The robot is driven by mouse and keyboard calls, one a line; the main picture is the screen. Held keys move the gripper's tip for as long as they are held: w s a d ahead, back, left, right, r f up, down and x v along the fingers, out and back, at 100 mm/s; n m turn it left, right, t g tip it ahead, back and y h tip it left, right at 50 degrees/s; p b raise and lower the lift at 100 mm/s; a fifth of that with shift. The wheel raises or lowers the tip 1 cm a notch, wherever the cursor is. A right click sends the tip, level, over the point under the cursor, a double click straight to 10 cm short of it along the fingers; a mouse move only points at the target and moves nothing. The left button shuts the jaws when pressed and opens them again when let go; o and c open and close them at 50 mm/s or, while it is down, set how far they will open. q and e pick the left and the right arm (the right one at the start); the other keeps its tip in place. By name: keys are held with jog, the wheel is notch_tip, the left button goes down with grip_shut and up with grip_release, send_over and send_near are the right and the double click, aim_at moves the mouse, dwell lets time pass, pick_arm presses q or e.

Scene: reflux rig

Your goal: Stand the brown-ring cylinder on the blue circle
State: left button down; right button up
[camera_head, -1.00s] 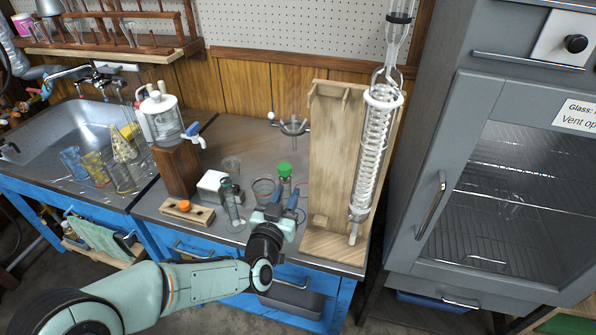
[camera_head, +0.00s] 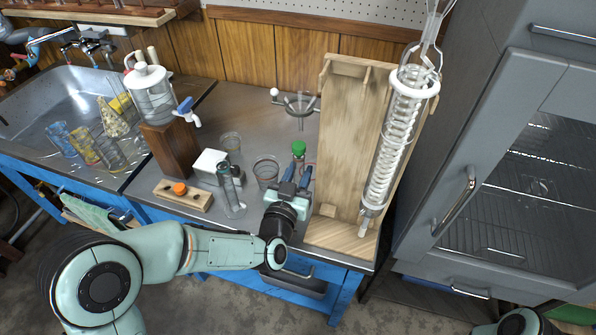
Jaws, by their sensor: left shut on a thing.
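A tall clear glass cylinder (camera_head: 231,192) stands upright near the bench's front edge, left of my left gripper. Its ring colour is too small to make out, so I cannot tell whether it is the brown-ring one. My left gripper (camera_head: 297,181) is shut on a small green-capped bottle (camera_head: 298,149), whose green top shows above the blue fingers. The fingers hide its lower part. I cannot make out a blue circle on the bench. My right gripper is out of view.
A clear beaker (camera_head: 266,172) stands just left of my gripper. A white box (camera_head: 210,166) and a wooden block with an orange knob (camera_head: 183,195) lie farther left. The wooden stand (camera_head: 342,150) with the glass condenser (camera_head: 392,135) is close on the right.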

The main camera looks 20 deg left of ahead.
pick_arm(q)
jog(key=shift+s+r, duration=0.1)
jog(key=shift+r, duration=0.05)
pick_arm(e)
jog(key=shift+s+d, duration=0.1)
pick_arm(q)
jog(key=shift+f, duration=0.2)
jog(key=c, duration=0.8)
grip_release()
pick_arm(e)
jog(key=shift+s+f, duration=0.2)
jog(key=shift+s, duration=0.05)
